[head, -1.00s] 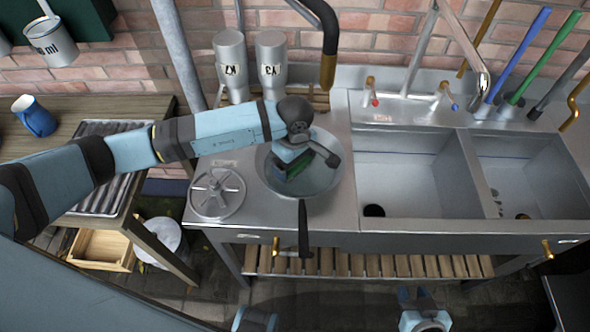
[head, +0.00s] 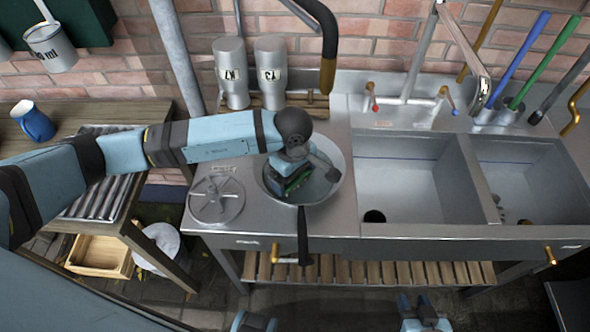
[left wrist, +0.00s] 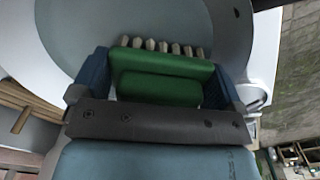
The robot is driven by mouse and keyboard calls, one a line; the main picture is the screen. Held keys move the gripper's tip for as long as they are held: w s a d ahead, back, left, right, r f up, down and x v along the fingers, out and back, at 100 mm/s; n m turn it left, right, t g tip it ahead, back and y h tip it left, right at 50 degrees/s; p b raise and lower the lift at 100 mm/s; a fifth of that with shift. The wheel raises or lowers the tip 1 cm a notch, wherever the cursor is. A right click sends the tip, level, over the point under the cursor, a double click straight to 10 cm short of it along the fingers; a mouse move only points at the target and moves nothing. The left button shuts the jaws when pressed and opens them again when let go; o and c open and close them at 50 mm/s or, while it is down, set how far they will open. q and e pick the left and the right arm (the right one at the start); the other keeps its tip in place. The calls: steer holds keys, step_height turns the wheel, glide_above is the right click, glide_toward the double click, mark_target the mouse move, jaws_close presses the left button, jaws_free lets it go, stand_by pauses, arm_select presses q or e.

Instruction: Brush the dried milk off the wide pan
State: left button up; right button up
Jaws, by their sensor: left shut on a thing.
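The wide pan (head: 326,188) lies on the steel counter left of the sinks, its dark handle (head: 303,236) pointing over the front edge. My left gripper (head: 289,184) is over the left-middle part of the pan, shut on a green brush (head: 298,180). In the left wrist view the green brush (left wrist: 165,78) sits between the blue fingers, with pale bristle tufts at its far side above the pan's grey inner surface (left wrist: 85,30). I cannot make out dried milk; the arm hides part of the pan. My right gripper (head: 418,302) is empty at the bottom edge, fingers apart.
Two metal churns (head: 231,75) stand behind on a wooden rack. The double sink (head: 403,185) is to the right. A blue mug (head: 34,121) stands on the wooden table at left.

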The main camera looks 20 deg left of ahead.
arm_select(q)
steer(key=shift+a, duration=0.35)
steer(key=shift+w+a+b, duration=0.2)
steer(key=shift+w+b, duration=0.3)
steer(key=shift+w, duration=0.05)
steer(key=shift+w+a+b, duration=0.2)
steer(key=shift+w+b, duration=0.25)
steer(key=shift+w, duration=0.1)
steer(key=shift+w+a+r, duration=0.1)
steer(key=shift+w+a, duration=0.1)
steer(key=shift+w, duration=0.3)
steer(key=shift+r+b, duration=0.1)
steer(key=shift+b, duration=0.4)
steer(key=shift+s+d+r, duration=0.1)
steer(key=shift+s+d, duration=0.25)
steer(key=shift+s, duration=0.55)
steer(key=shift+s+d+r, duration=0.1)
steer(key=shift+s+d, duration=0.2)
steer(key=shift+s, duration=0.55)
steer(key=shift+r+p, duration=0.9)
steer(key=shift+r, duration=0.8)
steer(key=shift+r+p, duration=0.5)
steer(key=shift+r, duration=0.75)
